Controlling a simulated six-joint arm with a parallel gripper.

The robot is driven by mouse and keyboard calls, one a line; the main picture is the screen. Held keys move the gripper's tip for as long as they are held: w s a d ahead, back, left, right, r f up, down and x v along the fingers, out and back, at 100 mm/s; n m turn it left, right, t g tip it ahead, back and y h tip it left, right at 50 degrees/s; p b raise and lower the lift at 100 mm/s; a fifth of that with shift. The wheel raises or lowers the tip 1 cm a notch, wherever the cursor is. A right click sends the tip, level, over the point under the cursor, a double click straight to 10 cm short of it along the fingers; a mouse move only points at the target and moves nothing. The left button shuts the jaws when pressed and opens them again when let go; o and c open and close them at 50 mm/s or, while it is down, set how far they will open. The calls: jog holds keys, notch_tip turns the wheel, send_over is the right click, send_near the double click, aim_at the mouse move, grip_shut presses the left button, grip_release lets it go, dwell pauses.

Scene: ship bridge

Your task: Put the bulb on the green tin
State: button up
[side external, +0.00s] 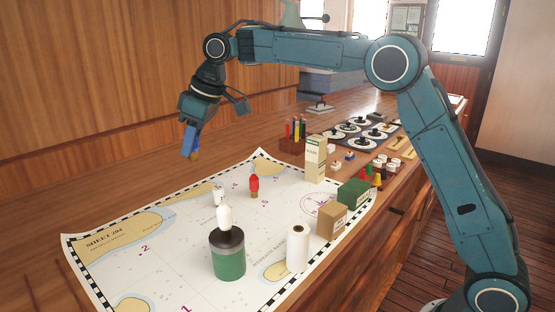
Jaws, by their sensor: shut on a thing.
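A green tin (229,263) with a grey band and a dark top stands on the chart. A white bulb-shaped thing (224,218) is upright on the tin's dark top. A red bulb (254,184) with a brass-coloured base stands on the chart behind the tin. My gripper (191,152) is in the air above the chart's far left edge, up and left of the tin. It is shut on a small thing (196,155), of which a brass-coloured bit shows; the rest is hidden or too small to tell.
A small white cylinder (218,193) stands behind the tin. A white roll (297,248), a brown box (331,220), a green box (354,194) and a tall carton (315,159) stand to the right. The chart (150,240) is clear on the left.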

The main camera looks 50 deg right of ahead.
jog(key=s+d+r+m+h, duration=0.2)
jog(key=d+m, duration=0.3)
jog(key=d, duration=0.6)
notch_tip(320, 180, up, 4)
jog(key=m+h, duration=0.4)
jog(key=m, duration=0.9)
send_over(354, 183)
jog(key=s+a, duration=0.1)
jog(key=shift+n+g, duration=0.3)
jog(key=shift+g, duration=0.1)
jog(key=shift+a+f, duration=0.15)
jog(key=shift+f, duration=9.95)
jog(key=shift+f, duration=0.15)
jog(key=o, duration=1)
jog(key=shift+c, duration=0.2)
